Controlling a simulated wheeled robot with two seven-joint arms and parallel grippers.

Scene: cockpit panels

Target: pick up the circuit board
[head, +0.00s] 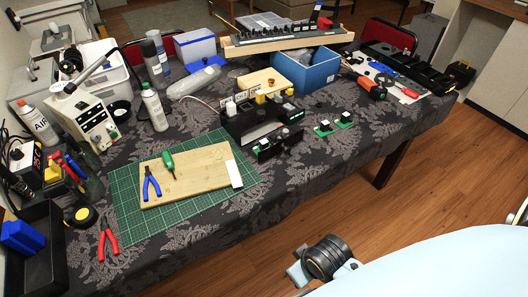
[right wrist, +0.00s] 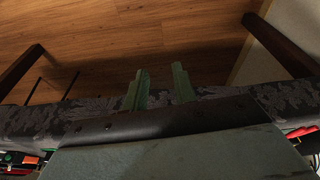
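Two small green circuit boards with dark and white parts, one nearer (head: 325,128) and one farther (head: 345,119), lie on the dark patterned tablecloth right of the table's middle in the head view. I cannot tell which one the task means. My right gripper shows in the right wrist view (right wrist: 162,85) with its two greenish fingers apart and nothing between them. In the head view part of my right arm's end is low beside the table, over the floor and well apart from the boards. My left gripper is not in view.
Left of the boards stands a black panel housing (head: 262,125). A blue box (head: 318,75) is behind them. A green cutting mat (head: 125,205) holds a wooden board (head: 205,180), pliers and a screwdriver. Cloth in front of the boards is clear. Wooden floor (head: 430,190) lies beyond the table edge.

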